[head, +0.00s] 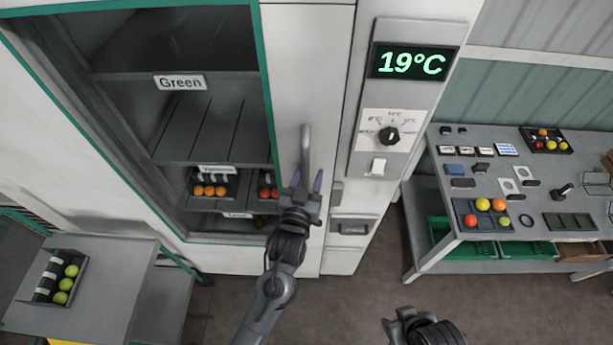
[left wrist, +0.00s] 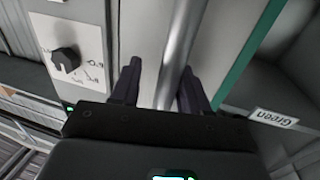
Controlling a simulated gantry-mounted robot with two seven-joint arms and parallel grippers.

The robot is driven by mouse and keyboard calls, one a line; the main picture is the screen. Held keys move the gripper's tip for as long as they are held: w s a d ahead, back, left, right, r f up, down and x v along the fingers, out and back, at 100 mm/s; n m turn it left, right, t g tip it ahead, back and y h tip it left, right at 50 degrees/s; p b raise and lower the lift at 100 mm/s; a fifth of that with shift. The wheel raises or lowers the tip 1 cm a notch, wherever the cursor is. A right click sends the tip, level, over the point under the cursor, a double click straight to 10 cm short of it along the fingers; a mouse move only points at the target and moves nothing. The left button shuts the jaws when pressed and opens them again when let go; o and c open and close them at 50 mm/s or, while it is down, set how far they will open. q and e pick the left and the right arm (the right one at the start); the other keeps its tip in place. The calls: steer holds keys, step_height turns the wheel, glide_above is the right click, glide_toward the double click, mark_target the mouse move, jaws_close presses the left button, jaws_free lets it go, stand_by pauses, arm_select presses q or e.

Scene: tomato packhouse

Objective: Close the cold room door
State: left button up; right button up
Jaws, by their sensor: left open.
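The cold room door (head: 309,60) is a tall white panel with a green-edged window showing dark shelves. It stands about flush with the cabinet front; I cannot tell whether a small gap remains. Its grey vertical bar handle (head: 305,148) is right of the window. My left gripper (head: 307,183) is open at the lower end of the handle. In the left wrist view the handle (left wrist: 180,45) runs between the two open fingers (left wrist: 160,85), with no clear grip on it. Part of my right arm's end (head: 425,330) shows at the bottom edge; its fingers cannot be made out.
A control panel (head: 413,100) with a 19°C display, dial and switch is right of the door. A grey bench (head: 530,220) with trays and small parts stands at the right. A low table (head: 110,280) with a tray of green tomatoes is at lower left. Open floor lies between.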

arm_select(q)
steer(key=shift+s+a+f, duration=0.1)
steer(key=shift+a, duration=0.1)
steer(key=shift+s+a, duration=0.1)
steer(key=shift+s, duration=0.15)
steer(key=b+v, duration=0.2)
steer(key=v, duration=0.8)
